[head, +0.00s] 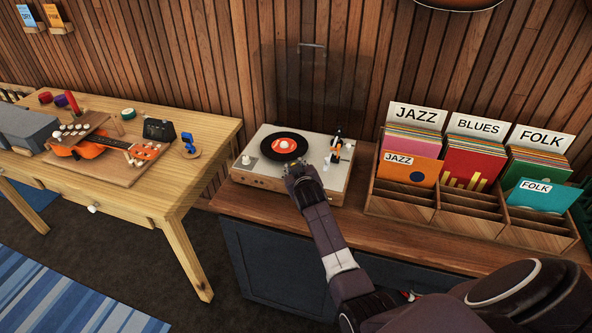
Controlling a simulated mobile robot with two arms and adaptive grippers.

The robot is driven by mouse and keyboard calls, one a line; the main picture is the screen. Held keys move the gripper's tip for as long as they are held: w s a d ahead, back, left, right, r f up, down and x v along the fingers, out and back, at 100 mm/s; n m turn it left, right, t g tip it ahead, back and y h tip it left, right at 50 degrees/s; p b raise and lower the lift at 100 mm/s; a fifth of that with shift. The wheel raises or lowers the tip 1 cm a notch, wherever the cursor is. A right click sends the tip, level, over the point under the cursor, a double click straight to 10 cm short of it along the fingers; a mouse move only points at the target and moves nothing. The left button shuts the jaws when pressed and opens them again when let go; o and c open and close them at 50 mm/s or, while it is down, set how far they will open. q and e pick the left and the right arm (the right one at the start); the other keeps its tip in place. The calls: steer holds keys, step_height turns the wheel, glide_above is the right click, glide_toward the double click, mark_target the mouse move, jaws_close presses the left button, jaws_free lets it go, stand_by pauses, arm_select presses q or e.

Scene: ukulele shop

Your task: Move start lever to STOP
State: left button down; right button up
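A white-topped record player (264,171) with a wooden front stands on the brown cabinet. A black record with an orange label (284,145) lies on its platter. The tonearm (336,145) is at the player's right side. A round pale knob (246,160) is at the front left corner. My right gripper (297,168) is over the front edge of the player, just in front of the record. It is seen from behind, so its fingers and what they may touch are hidden. I cannot make out the start lever or its position. My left gripper is out of view.
Wooden record bins (446,214) with JAZZ, BLUES and FOLK dividers stand close to the player's right. A clear raised lid (312,90) is behind the player. A wooden workbench (193,190) with an orange ukulele (85,148) is at the left.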

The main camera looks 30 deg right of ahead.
steer(key=shift+s+f, duration=0.15)
steer(key=shift+f, duration=0.2)
steer(key=shift+s+a, duration=0.1)
steer(key=shift+s, duration=0.2)
steer(key=v, duration=1.1)
steer(key=shift+a+r, duration=0.15)
steer(key=shift+r, duration=0.25)
